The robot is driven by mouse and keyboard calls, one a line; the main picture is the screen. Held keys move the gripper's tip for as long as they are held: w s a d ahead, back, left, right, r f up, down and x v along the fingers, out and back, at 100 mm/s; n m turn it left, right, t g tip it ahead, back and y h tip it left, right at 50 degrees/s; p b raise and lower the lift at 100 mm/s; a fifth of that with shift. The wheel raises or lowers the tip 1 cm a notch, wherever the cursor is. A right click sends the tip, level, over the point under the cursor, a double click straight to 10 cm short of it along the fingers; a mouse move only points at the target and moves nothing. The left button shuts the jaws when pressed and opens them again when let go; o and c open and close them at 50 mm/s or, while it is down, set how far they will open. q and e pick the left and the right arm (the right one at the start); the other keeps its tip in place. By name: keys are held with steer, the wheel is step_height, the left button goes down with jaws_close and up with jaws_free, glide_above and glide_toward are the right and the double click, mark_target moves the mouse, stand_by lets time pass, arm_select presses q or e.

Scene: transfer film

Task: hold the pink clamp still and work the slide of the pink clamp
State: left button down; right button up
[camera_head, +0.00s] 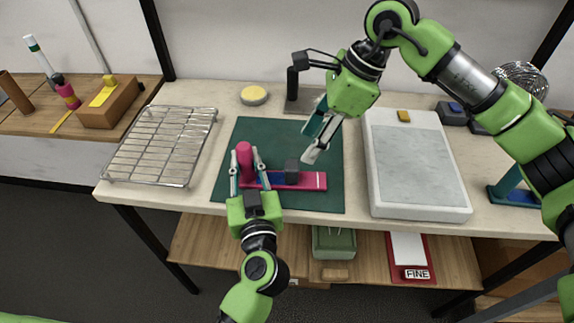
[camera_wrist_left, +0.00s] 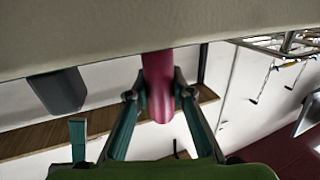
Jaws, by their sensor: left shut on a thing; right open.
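The pink clamp (camera_head: 313,181) lies on a dark green mat (camera_head: 262,133) on the table. Its pink upright post (camera_head: 244,162) stands at the left end, and a dark grey slide block (camera_head: 291,171) sits on its bar near the middle. My left gripper (camera_head: 247,171) is shut on the pink post, with one finger on each side; the post (camera_wrist_left: 157,85) also shows between the fingers in the left wrist view. My right gripper (camera_head: 317,148) is open and empty, above the mat, up and to the right of the slide block. It appears apart from the block.
A wire rack (camera_head: 160,147) stands left of the mat and a white tray with a grey surface (camera_head: 412,163) stands right of it. A round yellow pad (camera_head: 253,95) lies behind. A tap-like fixture (camera_head: 293,85) stands at the back, near my right gripper.

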mark_target(295, 164)
steer(key=x, duration=1)
steer(key=shift+f, duration=0.1)
